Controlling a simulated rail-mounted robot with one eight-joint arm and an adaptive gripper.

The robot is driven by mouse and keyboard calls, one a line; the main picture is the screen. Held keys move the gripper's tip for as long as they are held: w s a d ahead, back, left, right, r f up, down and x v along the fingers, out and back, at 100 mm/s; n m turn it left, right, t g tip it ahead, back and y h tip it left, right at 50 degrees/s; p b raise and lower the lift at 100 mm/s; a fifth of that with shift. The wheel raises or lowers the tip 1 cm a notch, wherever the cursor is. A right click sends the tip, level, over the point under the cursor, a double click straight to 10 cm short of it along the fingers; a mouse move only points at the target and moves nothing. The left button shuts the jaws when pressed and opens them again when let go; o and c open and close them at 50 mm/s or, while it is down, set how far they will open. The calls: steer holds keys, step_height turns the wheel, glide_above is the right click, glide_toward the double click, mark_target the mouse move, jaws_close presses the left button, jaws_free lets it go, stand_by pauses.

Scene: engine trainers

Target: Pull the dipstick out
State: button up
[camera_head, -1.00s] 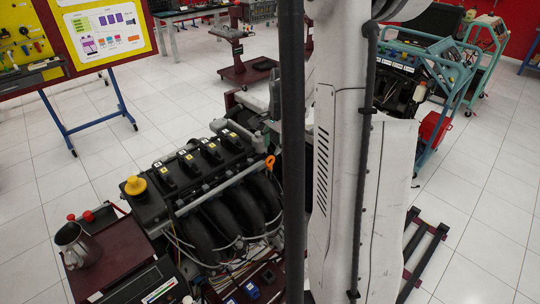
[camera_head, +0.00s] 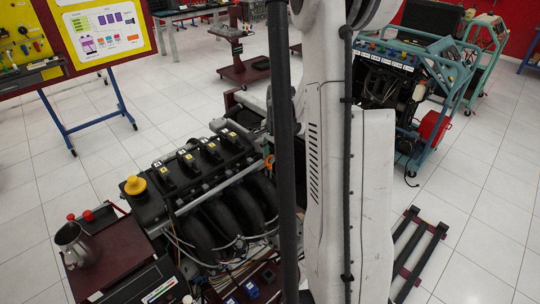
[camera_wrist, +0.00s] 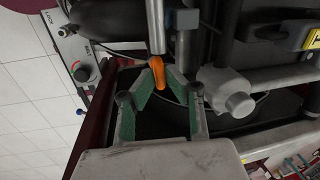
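The dipstick shows as an orange handle (camera_wrist: 158,73) in the wrist view, at the end of a grey pipe beside the engine. In the head view only a sliver of the orange handle (camera_head: 269,161) shows at the right end of the engine (camera_head: 200,170), largely covered by my arm and a dark post. My gripper (camera_wrist: 161,76), with green-lined fingers, reaches toward the handle in the wrist view. Its fingertips slant inward on either side of the handle. I cannot tell whether they touch it. The dipstick's shaft is hidden.
A yellow cap (camera_head: 135,186) sits on the engine's left end. A metal jug (camera_head: 75,245) stands on a dark red stand at front left. Pipes and a grey round fitting (camera_wrist: 232,98) lie close right of my gripper. A teal-framed trainer (camera_head: 455,85) stands at back right.

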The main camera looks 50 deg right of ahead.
jaws_close()
step_height(320, 180, up, 9)
steer(key=p, duration=0.2)
steer(key=shift+p, duration=0.4)
steer(key=shift+f, duration=0.1)
steer(key=o, duration=0.7)
jaws_free()
step_height(320, 180, up, 12)
steer(key=s, duration=0.2)
